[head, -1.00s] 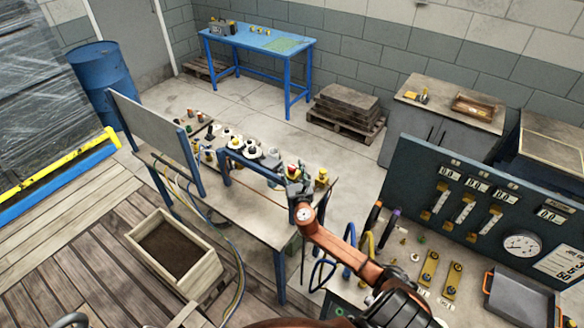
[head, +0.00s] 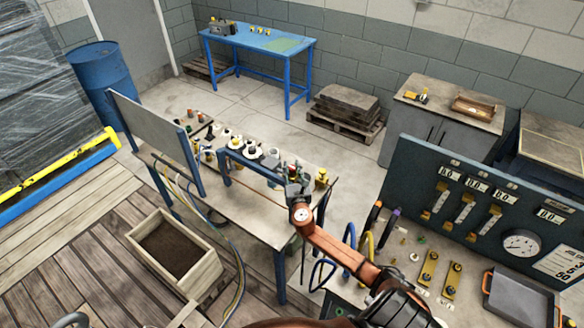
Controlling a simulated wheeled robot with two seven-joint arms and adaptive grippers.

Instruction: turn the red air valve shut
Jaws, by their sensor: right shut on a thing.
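My right gripper (head: 297,185) reaches over the right end of the workbench, fingers at the valve there, and is shut on it. The red air valve (head: 292,171) is mostly hidden behind the fingers; only a small bit of red and green shows above them. Its handle angle cannot be made out. A yellow-topped fitting (head: 322,177) stands just right of the gripper, apart from it. My left gripper is not in view.
The workbench (head: 228,200) carries a blue frame (head: 226,168) and several white round fittings. A gauge panel (head: 480,200) rises at right, with hoses (head: 366,245) before it. A wooden box (head: 172,250) stands on the floor at left.

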